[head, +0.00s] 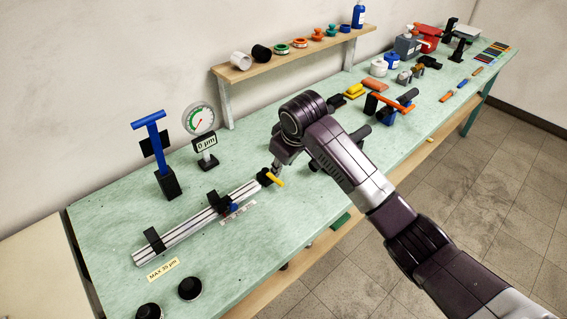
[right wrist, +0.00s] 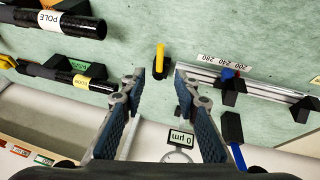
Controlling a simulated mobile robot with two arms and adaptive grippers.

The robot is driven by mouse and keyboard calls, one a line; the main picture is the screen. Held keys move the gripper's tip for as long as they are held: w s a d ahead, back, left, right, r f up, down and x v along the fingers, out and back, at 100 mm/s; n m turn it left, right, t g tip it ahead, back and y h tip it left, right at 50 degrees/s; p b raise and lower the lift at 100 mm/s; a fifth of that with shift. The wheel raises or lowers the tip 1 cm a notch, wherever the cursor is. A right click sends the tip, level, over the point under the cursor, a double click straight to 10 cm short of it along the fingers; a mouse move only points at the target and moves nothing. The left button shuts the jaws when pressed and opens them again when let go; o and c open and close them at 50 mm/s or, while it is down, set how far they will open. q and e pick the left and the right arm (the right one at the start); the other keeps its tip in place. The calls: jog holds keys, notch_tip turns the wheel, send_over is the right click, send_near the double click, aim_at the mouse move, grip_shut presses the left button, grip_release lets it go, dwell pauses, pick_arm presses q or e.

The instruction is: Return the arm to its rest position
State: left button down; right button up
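My right arm (head: 340,158) reaches in from the lower right over the green bench. Its right gripper (head: 276,166) is partly hidden by the wrist and hangs near the right end of the metal rail (head: 190,226). In the right wrist view the two fingers of the right gripper (right wrist: 167,74) stand apart with nothing between them. A yellow lever (head: 275,180) on the rail's black end piece is close by; it also shows in the wrist view (right wrist: 160,57), beyond the fingertips. My left gripper is not in view.
A dial gauge (head: 199,119) with a 0 µm display and a blue-handled tool (head: 156,150) stand behind the rail. A wall shelf (head: 290,59) holds spools. Black tubes (right wrist: 60,22) and other tools crowd the right half of the bench (head: 110,220).

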jog(key=shift+s+r, duration=0.15)
jog(key=shift+r, duration=0.1)
dwell(0.3)
